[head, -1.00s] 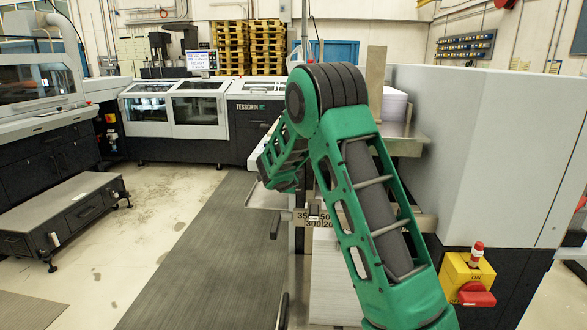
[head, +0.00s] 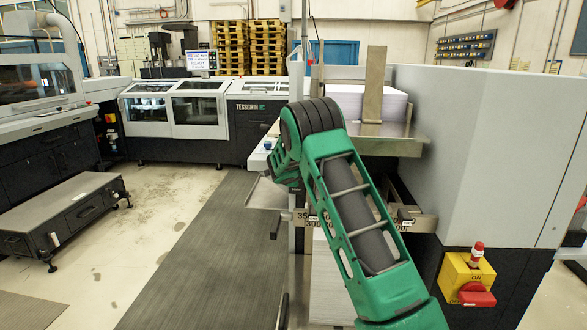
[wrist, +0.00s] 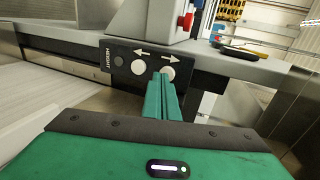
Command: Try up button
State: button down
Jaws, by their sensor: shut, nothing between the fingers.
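In the wrist view a dark control panel (wrist: 128,72) carries the label HEIGHT (wrist: 107,56), turned sideways, and two white arrows pointing left and right in the picture. Under the arrows are two round pale buttons, a left one (wrist: 138,67) and a right one (wrist: 168,73); a small dark round button (wrist: 118,61) sits further left. No label reads "up". My gripper (wrist: 160,76) is shut and empty, its tips at the lower left edge of the right pale button. I cannot tell whether they touch it. In the head view my arm hides the gripper and panel.
A grey ledge (wrist: 240,66) with tools on it runs right of the panel. A red button (wrist: 186,21) stands above. In the head view a paper stack (head: 345,100) lies on a metal shelf (head: 385,142), and a yellow switch box (head: 463,272) sits on the right.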

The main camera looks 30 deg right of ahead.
jog(key=shift+w+d, duration=0.7)
jog(key=shift+w, duration=0.35)
jog(key=shift+w+d+r, duration=0.4)
jog(key=shift+w+d, duration=0.2)
jog(key=shift+w, duration=0.1)
jog(key=f+v, duration=0.2)
jog(key=v, duration=1.2)
jog(key=shift+a, duration=0.3)
jog(key=shift+s, duration=0.1)
